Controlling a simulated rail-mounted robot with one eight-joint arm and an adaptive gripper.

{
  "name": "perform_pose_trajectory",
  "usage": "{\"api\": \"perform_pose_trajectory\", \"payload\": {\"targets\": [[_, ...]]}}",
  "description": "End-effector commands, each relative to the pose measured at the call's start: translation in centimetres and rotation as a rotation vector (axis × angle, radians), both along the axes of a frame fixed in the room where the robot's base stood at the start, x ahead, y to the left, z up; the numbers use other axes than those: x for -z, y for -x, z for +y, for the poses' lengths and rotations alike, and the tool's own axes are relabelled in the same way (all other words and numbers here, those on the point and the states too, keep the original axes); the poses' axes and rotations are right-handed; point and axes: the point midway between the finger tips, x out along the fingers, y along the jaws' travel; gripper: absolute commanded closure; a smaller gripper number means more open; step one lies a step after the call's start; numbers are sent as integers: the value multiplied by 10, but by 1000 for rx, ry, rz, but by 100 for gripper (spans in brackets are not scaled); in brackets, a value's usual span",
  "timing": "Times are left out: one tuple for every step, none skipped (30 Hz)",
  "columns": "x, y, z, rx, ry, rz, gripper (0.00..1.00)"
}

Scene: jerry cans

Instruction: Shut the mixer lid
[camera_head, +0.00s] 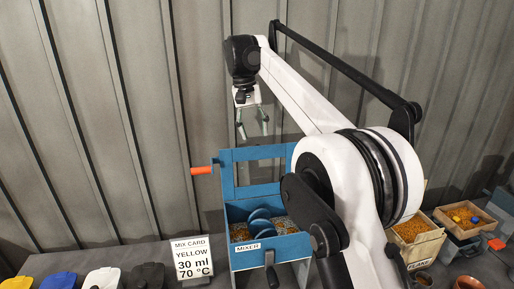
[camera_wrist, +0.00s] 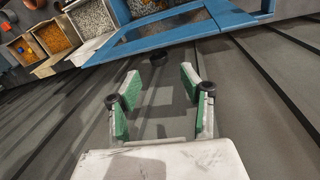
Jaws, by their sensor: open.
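The blue mixer (camera_head: 236,210) stands at the middle of the bench, with a grey-blue spiral (camera_head: 260,224) and grainy material inside. Its lid (camera_head: 250,154), a blue frame with openings, stands raised at the back of the box, so the mixer is open. An orange handle (camera_head: 203,170) sticks out to the left beside the lid. My gripper (camera_head: 253,132) hangs above the lid, open and empty. In the wrist view my gripper (camera_wrist: 160,78) has its green-padded fingers spread, apart from the blue lid frame (camera_wrist: 180,30) beyond them. My arm hides the mixer's right side.
A mix card (camera_head: 192,258) and several jerry cans (camera_head: 102,278) stand left of the mixer. Wooden boxes of grains (camera_head: 418,240) and small balls (camera_head: 463,217) stand at right. A corrugated wall (camera_head: 130,120) rises close behind the bench.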

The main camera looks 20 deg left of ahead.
Motion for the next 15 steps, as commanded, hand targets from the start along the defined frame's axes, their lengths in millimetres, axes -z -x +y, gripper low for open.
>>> {"api": "perform_pose_trajectory", "payload": {"targets": [[7,-1,-1,1,0,0,59],[11,-1,-2,1,0,0,59],[17,-2,-3,1,0,0,59],[21,-2,-3,1,0,0,59],[24,-2,-4,1,0,0,59],[29,-2,-5,1,0,0,59],[33,-3,-6,1,0,0,59],[36,-3,-6,1,0,0,59],[40,-4,-7,1,0,0,59],[43,-4,-7,1,0,0,59],[45,-4,-8,1,0,0,59],[48,-4,-8,1,0,0,59],[49,-4,-8,1,0,0,59],[51,-4,-8,1,0,0,59],[52,-4,-9,1,0,0,59]]}}
